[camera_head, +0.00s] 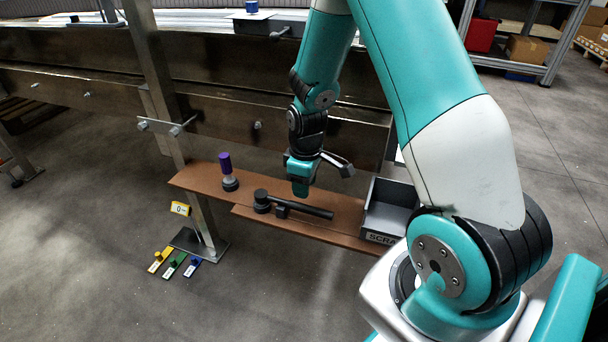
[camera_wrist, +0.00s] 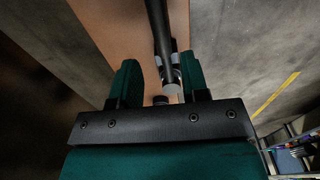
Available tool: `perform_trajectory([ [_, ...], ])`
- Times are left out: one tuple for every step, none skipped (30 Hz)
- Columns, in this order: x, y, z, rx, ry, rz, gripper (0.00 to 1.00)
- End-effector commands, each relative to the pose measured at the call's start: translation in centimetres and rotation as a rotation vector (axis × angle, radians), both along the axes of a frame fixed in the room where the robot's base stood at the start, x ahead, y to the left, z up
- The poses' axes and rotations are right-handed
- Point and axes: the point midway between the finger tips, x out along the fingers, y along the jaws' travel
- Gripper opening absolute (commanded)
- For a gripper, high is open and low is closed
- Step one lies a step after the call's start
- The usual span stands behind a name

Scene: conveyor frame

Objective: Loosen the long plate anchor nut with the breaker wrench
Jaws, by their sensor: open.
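A long black wrench (camera_head: 312,211) with a thick round head at its left end lies on the brown shelf (camera_head: 345,232). I take it for the breaker wrench. My gripper (camera_head: 301,188) points down over the shelf, close to the wrench, and is open. In the wrist view a black bar, seemingly the wrench handle (camera_wrist: 158,25), runs down toward the gap between my open fingers (camera_wrist: 160,85). I cannot tell if they touch it. Bolt ends or nuts show on the frame, such as one (camera_head: 175,131) by the post and one (camera_head: 257,125) on the beam; I cannot tell which is the anchor nut.
A purple-handled tool (camera_head: 226,166) stands upright on the shelf, left of the wrench. A grey bin (camera_head: 380,237) with a partly hidden "SCRA" label is at the right. A steel post (camera_head: 203,222) passes the shelf's left end. Coloured tags (camera_head: 175,266) lie on the floor.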

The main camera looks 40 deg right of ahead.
Motion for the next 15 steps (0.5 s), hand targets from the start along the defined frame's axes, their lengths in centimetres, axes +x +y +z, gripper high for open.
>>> perform_trajectory([
  [0.0, 0.0, -0.7, 0.000, 0.000, 0.000, 0.41],
  [0.0, 0.0, -1.0, 0.000, 0.000, 0.000, 0.41],
  [0.0, 0.1, -1.4, 0.000, 0.000, 0.000, 0.41],
  [0.0, 0.1, -1.8, 0.000, 0.000, 0.000, 0.41],
  [0.1, 0.1, -2.2, 0.001, 0.000, 0.000, 0.41],
  [0.1, 0.1, -2.7, 0.001, 0.000, 0.000, 0.41],
  [0.1, 0.1, -3.1, 0.001, 0.000, 0.000, 0.41],
  [0.1, 0.1, -3.5, 0.001, 0.000, 0.000, 0.41],
  [0.1, 0.1, -4.1, 0.001, 0.000, 0.000, 0.41],
  [0.1, 0.1, -4.6, 0.001, 0.000, 0.000, 0.41],
  [0.1, 0.1, -5.0, 0.001, 0.000, 0.000, 0.41],
  [0.2, 0.2, -5.6, 0.001, 0.000, 0.000, 0.41],
  [0.2, 0.2, -5.8, 0.001, -0.002, 0.000, 0.41],
  [0.2, 0.2, -6.1, 0.001, -0.001, 0.000, 0.41],
  [0.2, 0.2, -6.5, 0.001, -0.001, 0.000, 0.41],
])
